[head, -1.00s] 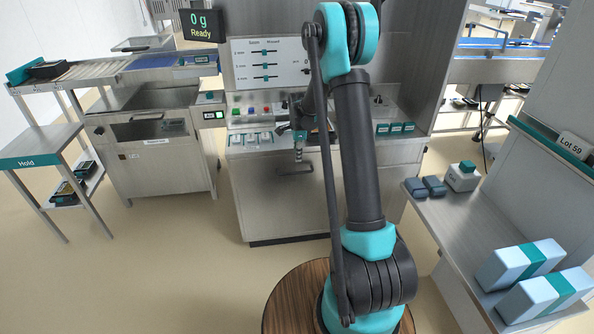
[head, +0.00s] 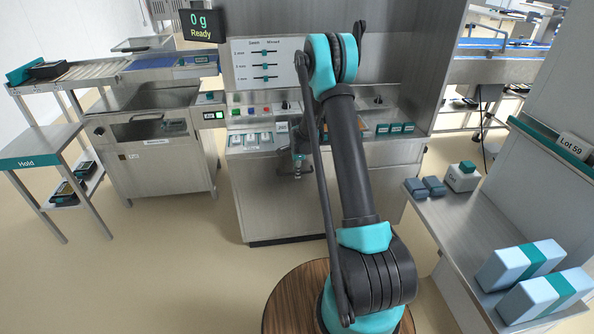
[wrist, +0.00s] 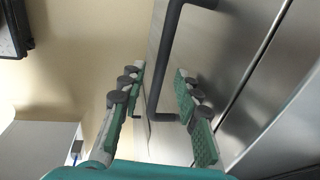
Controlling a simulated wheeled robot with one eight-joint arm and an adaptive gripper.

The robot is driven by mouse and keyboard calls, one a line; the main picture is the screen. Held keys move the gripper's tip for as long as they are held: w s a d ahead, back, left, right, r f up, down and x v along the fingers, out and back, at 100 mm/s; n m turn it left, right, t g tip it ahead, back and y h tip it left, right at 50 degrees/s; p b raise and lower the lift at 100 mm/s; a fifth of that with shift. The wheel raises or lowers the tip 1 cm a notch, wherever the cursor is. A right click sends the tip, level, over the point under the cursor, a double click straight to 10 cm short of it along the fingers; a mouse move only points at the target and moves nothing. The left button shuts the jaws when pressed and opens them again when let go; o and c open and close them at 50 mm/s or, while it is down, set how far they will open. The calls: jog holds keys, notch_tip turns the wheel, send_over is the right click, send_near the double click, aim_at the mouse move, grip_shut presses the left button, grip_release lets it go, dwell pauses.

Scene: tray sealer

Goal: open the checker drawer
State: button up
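The checker drawer's front is the grey panel (head: 265,190) on the middle cabinet, and it looks flush with that cabinet. Its dark bar handle (wrist: 163,62) shows in the wrist view, running up and bending to the right at the top. My gripper (wrist: 160,72) is open, with one green-padded finger on each side of the handle's lower part. I see gaps between the pads and the bar. In the head view my gripper (head: 297,168) is in front of the drawer at handle height, and my arm hides part of the cabinet.
The counter above the drawer carries several small trays (head: 250,138) and coloured buttons (head: 251,111). A steel machine (head: 150,150) stands to the left. A side bench (head: 455,225) with boxes is at right. The floor (head: 180,260) before the drawer is clear.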

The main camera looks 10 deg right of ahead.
grip_shut()
jog(key=shift+s, duration=0.1)
dwell(0.3)
